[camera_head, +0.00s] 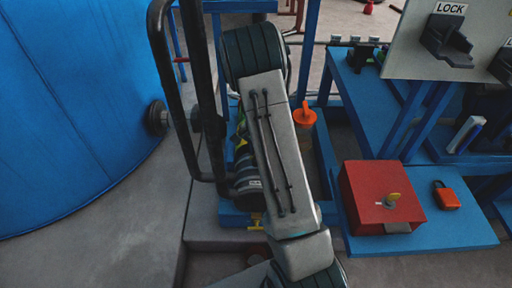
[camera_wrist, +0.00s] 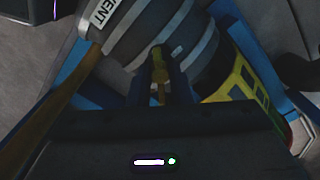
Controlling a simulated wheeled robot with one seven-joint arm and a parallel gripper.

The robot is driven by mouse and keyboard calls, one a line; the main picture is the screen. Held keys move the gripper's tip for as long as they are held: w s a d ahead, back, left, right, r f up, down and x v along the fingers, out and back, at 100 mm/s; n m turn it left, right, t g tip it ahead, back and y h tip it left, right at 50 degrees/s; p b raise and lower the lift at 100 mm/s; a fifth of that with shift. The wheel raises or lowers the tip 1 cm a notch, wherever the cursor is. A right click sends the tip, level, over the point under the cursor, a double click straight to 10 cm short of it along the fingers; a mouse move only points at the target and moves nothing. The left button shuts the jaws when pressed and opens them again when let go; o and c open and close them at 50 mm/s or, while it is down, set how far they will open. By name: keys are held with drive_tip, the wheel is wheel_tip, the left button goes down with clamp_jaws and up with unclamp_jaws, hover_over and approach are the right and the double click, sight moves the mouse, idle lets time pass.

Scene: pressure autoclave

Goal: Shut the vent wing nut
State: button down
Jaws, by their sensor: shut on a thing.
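The vent fitting, a dark ribbed cylinder (camera_wrist: 135,30) with pale bands and a "VENT" label, fills the upper part of the wrist view. In the head view its banded body (camera_head: 247,183) shows just left of my arm. A small brass-yellow wing nut (camera_wrist: 158,78) stands against the fitting. My gripper (camera_wrist: 161,82) is shut on it, one dark finger on each side. The fingers and my wrist hide part of the nut, so its exact turn angle cannot be told. In the head view my arm covers the gripper.
A large blue vessel (camera_head: 70,100) stands at left, with a black tubular handle (camera_head: 172,100) beside my arm. An orange-capped container (camera_head: 304,116) is right of the arm. A red box (camera_head: 372,205) and an orange padlock (camera_head: 446,196) rest on a blue shelf.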

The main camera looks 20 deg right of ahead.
drive_tip(key=m+p, duration=0.1)
drive_tip(key=m, duration=0.1)
drive_tip(key=m+p, duration=0.3)
drive_tip(key=shift+r+m, duration=0.25)
drive_tip(key=shift+m, duration=0.05)
drive_tip(key=shift+f+m+p, duration=0.15)
drive_tip(key=shift+m+p, duration=1.1)
drive_tip(key=shift+m, duration=0.85)
drive_tip(key=c, duration=1.3)
unclamp_jaws()
wheel_tip(320, 180, up, 14)
drive_tip(key=p, duration=0.3)
drive_tip(key=shift+f+p, duration=0.15)
drive_tip(key=shift+p, duration=0.15)
